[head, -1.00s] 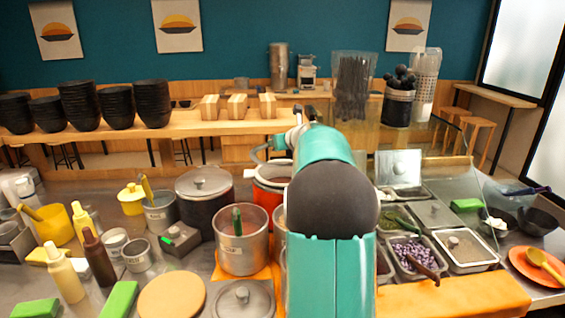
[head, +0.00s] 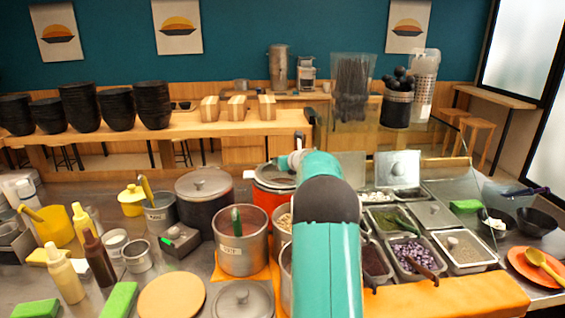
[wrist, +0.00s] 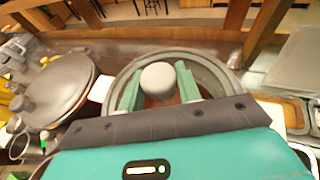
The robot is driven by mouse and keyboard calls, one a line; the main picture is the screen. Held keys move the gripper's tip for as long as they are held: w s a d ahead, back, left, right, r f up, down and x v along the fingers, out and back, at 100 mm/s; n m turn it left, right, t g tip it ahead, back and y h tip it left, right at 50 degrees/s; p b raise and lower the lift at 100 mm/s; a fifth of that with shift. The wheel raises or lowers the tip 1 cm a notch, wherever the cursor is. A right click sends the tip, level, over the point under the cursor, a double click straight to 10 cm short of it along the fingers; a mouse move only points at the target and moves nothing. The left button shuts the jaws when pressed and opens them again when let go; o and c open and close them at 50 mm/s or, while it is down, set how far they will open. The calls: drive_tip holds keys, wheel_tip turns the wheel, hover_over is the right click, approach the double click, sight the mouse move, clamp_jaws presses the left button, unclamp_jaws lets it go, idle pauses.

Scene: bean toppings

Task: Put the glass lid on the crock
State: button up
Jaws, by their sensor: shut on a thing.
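The orange-red crock (head: 262,197) stands at the centre of the counter, partly hidden behind my arm, with a pale side handle (head: 249,174). The round glass lid (head: 270,178) with a grey rim lies over its mouth and looks about level. In the wrist view the lid (wrist: 207,65) fills the middle, with the crock's pale handle (wrist: 101,88) at its left. My gripper (wrist: 158,79) has its two green fingers on either side of the lid's grey knob, shut on it. I cannot tell whether the rim touches the crock all round.
A dark pot with a grey lid (head: 203,184) stands close left of the crock. A steel pot (head: 241,244) with a green-handled utensil stands in front. A wooden ledge (head: 190,121) runs behind.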

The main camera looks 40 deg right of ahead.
drive_tip(key=o, duration=1.2)
drive_tip(key=shift+f, duration=0.15)
